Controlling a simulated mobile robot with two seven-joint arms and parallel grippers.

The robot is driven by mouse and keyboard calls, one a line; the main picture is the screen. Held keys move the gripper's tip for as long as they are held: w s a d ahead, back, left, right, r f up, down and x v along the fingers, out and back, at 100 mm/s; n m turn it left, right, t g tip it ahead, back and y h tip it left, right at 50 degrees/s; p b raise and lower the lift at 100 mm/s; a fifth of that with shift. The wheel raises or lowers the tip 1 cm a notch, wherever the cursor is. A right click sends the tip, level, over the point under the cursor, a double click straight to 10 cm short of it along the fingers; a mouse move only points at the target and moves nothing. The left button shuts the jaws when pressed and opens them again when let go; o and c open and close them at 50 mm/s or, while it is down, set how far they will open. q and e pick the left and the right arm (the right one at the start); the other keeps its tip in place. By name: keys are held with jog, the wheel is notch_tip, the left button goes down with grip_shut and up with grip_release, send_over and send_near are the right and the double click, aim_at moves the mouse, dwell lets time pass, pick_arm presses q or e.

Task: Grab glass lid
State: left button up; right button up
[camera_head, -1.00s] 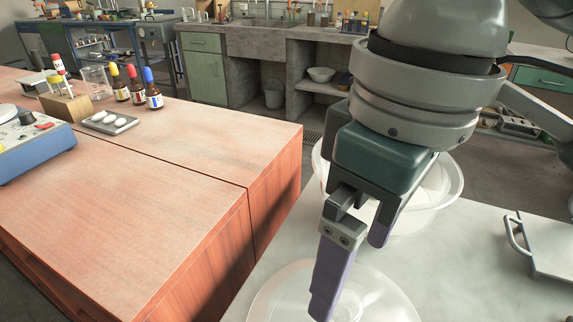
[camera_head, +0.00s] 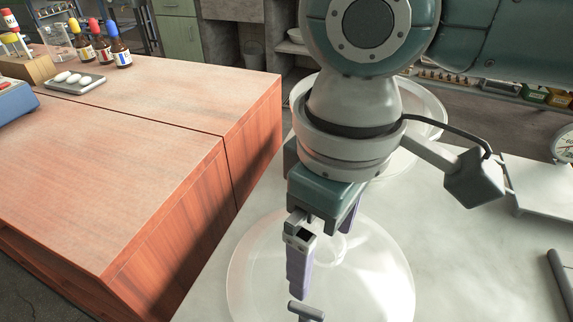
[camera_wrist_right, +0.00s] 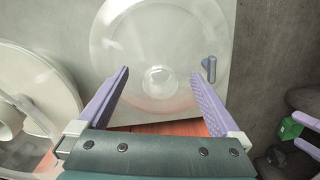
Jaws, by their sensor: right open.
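The glass lid (camera_head: 385,285) is a clear round disc on the pale bench top, with a clear knob at its middle. My right gripper (camera_head: 326,246) is open and points down over the lid, its two purple fingers apart. In the right wrist view the lid (camera_wrist_right: 160,30) fills the upper middle, and its round knob (camera_wrist_right: 160,80) shows between the spread fingers of the gripper (camera_wrist_right: 160,75). The fingers partly cover the lid in the head view. I cannot tell the exact height of the fingertips over the lid.
A large clear bowl (camera_head: 432,108) stands behind my right arm. A small grey handle-like piece (camera_head: 305,311) is at the lid's near edge. A white tray (camera_head: 540,190) and a dark bar (camera_head: 560,283) are at right. A reddish wooden bench (camera_head: 130,140) adjoins at left.

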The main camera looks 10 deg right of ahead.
jog(key=shift+c, duration=0.2)
jog(key=c, duration=1.1)
jog(key=shift+d+f, duration=0.1)
grip_shut()
